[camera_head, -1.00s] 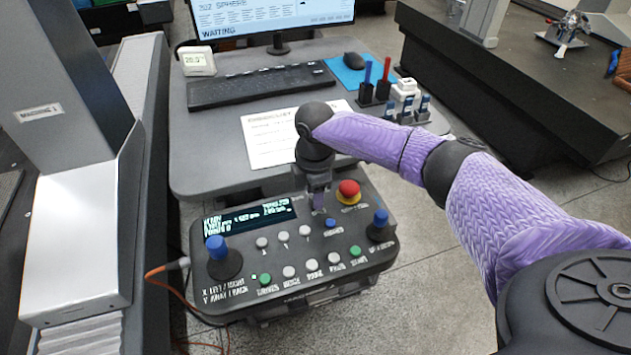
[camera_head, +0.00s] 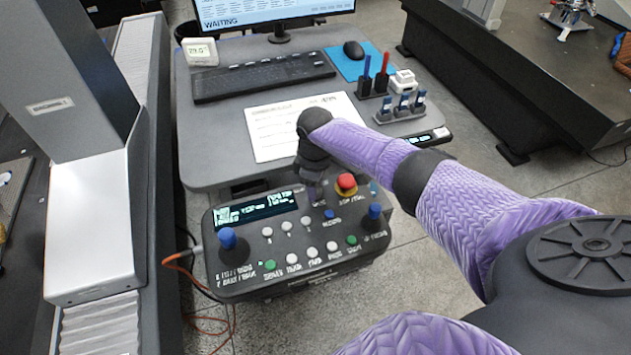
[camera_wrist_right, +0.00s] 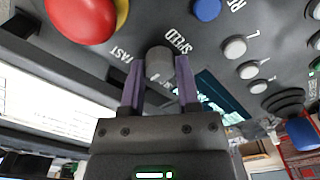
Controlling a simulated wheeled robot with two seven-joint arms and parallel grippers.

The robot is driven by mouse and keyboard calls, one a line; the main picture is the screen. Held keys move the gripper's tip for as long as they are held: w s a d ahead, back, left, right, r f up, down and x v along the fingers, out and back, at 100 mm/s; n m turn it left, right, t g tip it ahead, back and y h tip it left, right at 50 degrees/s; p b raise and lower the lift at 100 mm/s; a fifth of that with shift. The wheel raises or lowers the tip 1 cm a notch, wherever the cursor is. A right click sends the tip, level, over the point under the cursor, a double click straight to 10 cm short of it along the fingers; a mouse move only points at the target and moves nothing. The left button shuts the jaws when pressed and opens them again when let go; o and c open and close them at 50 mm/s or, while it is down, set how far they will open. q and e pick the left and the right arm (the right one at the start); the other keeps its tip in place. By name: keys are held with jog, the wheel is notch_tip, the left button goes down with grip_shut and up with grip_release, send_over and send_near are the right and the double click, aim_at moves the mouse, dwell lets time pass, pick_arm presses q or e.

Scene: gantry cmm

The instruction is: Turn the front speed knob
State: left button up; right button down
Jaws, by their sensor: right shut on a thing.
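The speed knob (camera_wrist_right: 159,65) is a small grey cylinder on the dark control panel (camera_head: 215,283), beside the printed word SPEED in the right wrist view. My right gripper (camera_wrist_right: 159,78) has its two purple fingers on either side of the knob, shut on it. In the head view my right gripper (camera_head: 311,190) reaches down onto the panel's upper part and hides the knob. My left gripper is not in view.
A red emergency button (camera_head: 346,183) sits just right of my right gripper. Two blue-topped joysticks (camera_head: 227,239) (camera_head: 375,212) and several push buttons are on the panel. A desk (camera_head: 190,150) with a keyboard (camera_head: 262,77) lies behind.

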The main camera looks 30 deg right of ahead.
dwell(0.5)
jog(key=shift+c, duration=1.6)
grip_release()
notch_tip(320, 180, up, 10)
jog(key=p, duration=0.1)
jog(key=shift+p, duration=0.3)
